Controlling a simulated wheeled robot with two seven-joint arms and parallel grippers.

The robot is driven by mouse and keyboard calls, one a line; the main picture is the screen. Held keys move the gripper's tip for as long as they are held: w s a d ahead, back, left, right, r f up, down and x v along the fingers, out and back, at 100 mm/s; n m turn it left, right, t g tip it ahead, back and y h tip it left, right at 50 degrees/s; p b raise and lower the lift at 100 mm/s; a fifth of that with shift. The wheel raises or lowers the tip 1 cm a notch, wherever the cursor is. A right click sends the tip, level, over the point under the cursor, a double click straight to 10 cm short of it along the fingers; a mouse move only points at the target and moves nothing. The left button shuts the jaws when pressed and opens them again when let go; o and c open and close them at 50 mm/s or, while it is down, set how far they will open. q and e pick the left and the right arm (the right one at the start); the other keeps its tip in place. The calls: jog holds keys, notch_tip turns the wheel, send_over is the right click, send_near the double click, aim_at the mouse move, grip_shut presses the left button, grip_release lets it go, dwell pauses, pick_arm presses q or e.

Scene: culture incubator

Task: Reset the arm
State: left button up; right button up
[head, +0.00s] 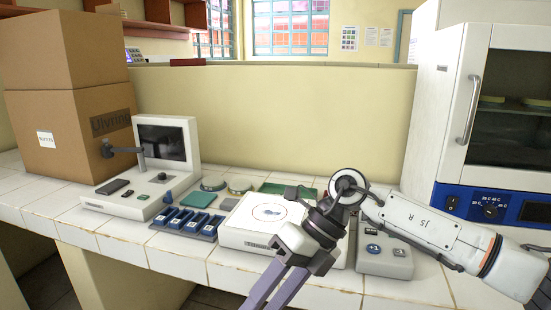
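My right arm comes in from the right, over the tiled counter, with its white forearm marked with lettering. Its gripper (268,292) points down and to the left at the bottom middle. Its two purple-grey fingers run side by side with a gap between them, and I see nothing held there. The fingertips are cut off by the lower edge of the picture. The arm hides part of the white square device (262,226) and part of the counter behind it. My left arm and gripper are not in view.
A white incubator (478,60) with a shut glass door stands at the right. A grey control box (385,262) sits beside the arm. A blue rack (188,223), green tray (288,190), screen instrument (165,150) and cardboard boxes (65,100) stand left. The counter's front edge (200,283) is clear.

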jog(key=s+a+r+m+t+y, duration=0.1)
jog(key=s+a+r+m+y, duration=0.1)
jog(key=a+m+y, duration=0.4)
jog(key=s+a+r+m+t+y, duration=0.2)
jog(key=s+a+m+y, duration=0.1)
jog(key=a+y, duration=0.3)
jog(key=w+d+f+m+t+h, duration=0.3)
jog(key=d+f+m+t+h, duration=0.2)
jog(key=d+f+m+t, duration=0.5)
jog(key=w+d+f+m+t+h, duration=0.35)
jog(key=d+f+m+t, duration=0.25)
jog(key=m, duration=0.8)
jog(key=s+d+f+m+g+h, duration=0.3)
jog(key=s+d+f, duration=0.4)
jog(key=s+f, duration=0.3)
jog(key=s+d+f+m+g+h, duration=0.4)
jog(key=s+d+f, duration=0.3)
jog(key=s+f, duration=0.3)
notch_tip(320, 180, down, 2)
jog(key=shift+s+f+m+h, duration=0.1)
jog(key=shift+s+m+h, duration=0.25)
jog(key=shift+m+h, duration=0.4)
